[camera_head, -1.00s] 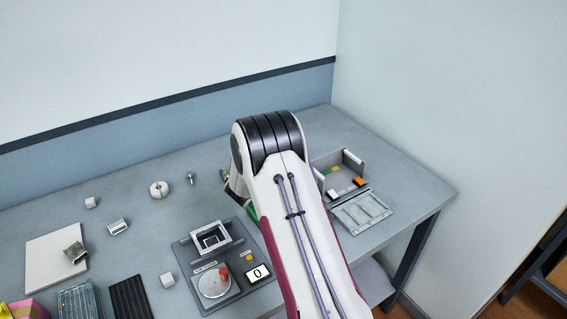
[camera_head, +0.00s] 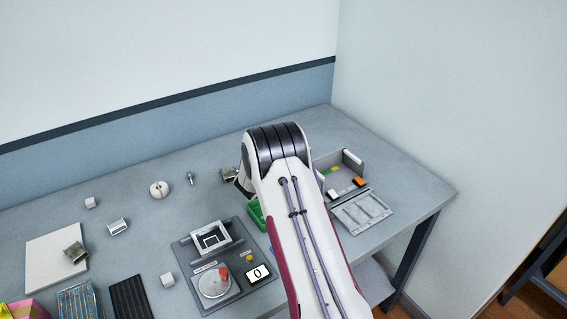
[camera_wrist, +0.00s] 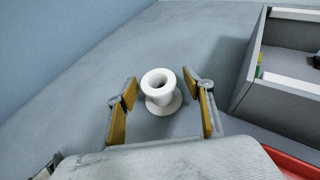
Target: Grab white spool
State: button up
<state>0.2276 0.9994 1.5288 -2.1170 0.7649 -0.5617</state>
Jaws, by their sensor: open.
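The white spool (camera_wrist: 160,88) stands upright on the grey table in the wrist view, with its round hole facing up. My gripper (camera_wrist: 163,105) is open, with one tan-padded finger to the left of the spool and one to the right. The spool lies between and slightly beyond the fingertips, with a gap on each side. In the head view my arm hides the spool and my gripper. A different white round piece with a hole (camera_head: 159,189) lies at the left of the table there.
A grey open box (camera_wrist: 284,90) stands right of my gripper; it also shows in the head view (camera_head: 333,160). A red edge (camera_wrist: 292,163) shows at lower right. A dark device panel (camera_head: 233,290) and a green container (camera_head: 256,214) are left of my arm. Table left of the spool is clear.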

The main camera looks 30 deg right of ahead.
jog(key=shift+c, duration=0.4)
jog(key=c, duration=1.1)
jog(key=shift+c, duration=0.2)
jog(key=shift+r, duration=0.1)
notch_tip(320, 180, up, 28)
dwell(0.4)
